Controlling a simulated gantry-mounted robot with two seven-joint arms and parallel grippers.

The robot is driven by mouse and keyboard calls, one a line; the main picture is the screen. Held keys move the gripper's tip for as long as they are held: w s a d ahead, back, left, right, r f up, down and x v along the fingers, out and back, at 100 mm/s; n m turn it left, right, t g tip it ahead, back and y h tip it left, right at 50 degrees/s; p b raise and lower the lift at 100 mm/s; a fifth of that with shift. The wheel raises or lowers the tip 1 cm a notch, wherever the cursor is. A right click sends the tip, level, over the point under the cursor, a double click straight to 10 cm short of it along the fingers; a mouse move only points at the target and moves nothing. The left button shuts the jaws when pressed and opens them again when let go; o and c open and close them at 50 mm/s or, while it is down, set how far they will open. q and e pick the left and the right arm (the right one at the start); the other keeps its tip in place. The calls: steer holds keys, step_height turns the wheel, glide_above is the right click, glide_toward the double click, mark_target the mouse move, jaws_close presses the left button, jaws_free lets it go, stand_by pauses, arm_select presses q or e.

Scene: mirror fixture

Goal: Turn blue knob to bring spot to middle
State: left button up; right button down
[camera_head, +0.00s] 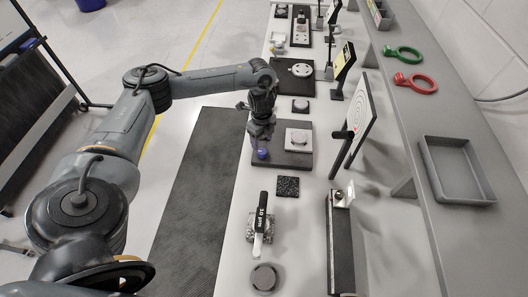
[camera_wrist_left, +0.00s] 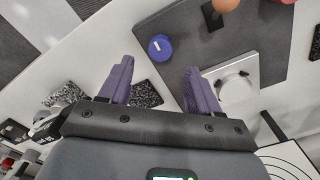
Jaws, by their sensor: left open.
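The blue knob (camera_head: 263,154) sits at the near left corner of the dark fixture plate (camera_head: 291,162). In the left wrist view the blue knob (camera_wrist_left: 160,48) shows a white mark on its top, beyond and between my fingers. My left gripper (camera_head: 260,143) is over the plate's left side, close to the knob. Its two purple fingers (camera_wrist_left: 160,82) are spread, with nothing between them. A pale square block with a round disc (camera_head: 298,139) lies on the plate. The white target with rings (camera_head: 361,112) stands upright to the right.
An orange knob (camera_wrist_left: 228,4) shows at the wrist view's top edge. A black speckled square (camera_head: 288,186), a 3D pen (camera_head: 260,225) and a grey round puck (camera_head: 265,277) lie nearer. A long dark rail (camera_head: 340,245) and grey shelf (camera_head: 415,125) bound the right.

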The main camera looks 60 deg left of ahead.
mark_target(262, 151)
arm_select(q)
steer(key=shift+f, duration=3.6)
steer(key=shift+c, duration=0.2)
steer(key=c, duration=1)
steer(key=shift+d, duration=0.1)
steer(key=n+p, duration=0.2)
steer(key=shift+r+p, duration=0.2)
steer(key=shift+p, duration=0.2)
steer(key=n+p, duration=1)
steer(key=n, duration=0.1)
steer(key=shift+f+n+p, duration=0.1)
steer(key=shift+n+p, duration=0.9)
steer(key=shift+n, duration=0.4)
